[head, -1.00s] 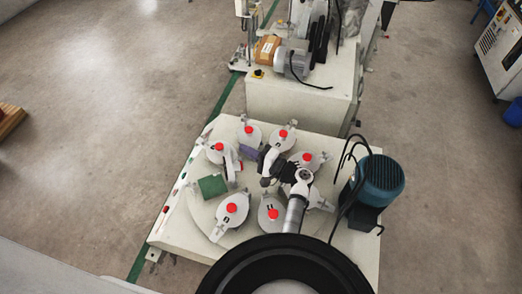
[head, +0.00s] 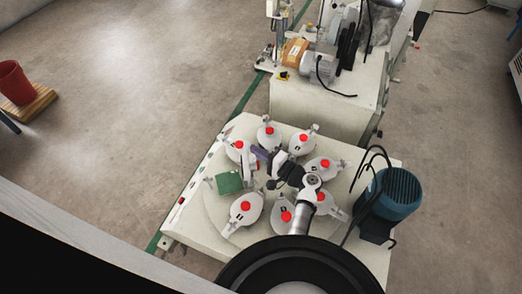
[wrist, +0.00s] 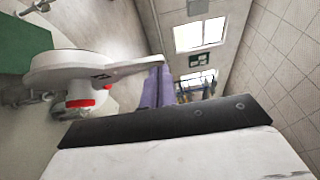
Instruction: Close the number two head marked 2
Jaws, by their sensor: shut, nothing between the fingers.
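A white head with a dark mark that looks like a 2 (wrist: 100,76) fills the left of the wrist view, with a red-ringed knob below it. In the head view this head appears to be the one tipped up on edge (head: 249,168), at the left of the round plate, beside the green block (head: 229,182). My gripper (head: 272,163) is just right of it, shut and empty. Whether it touches the head cannot be told.
Several other white heads with red knobs lie flat around the plate, one at the front left (head: 242,212). A blue-green motor (head: 396,193) stands at the table's right. Another machine (head: 325,105) stands behind. The floor to the left is mostly clear, with a red bucket (head: 14,82).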

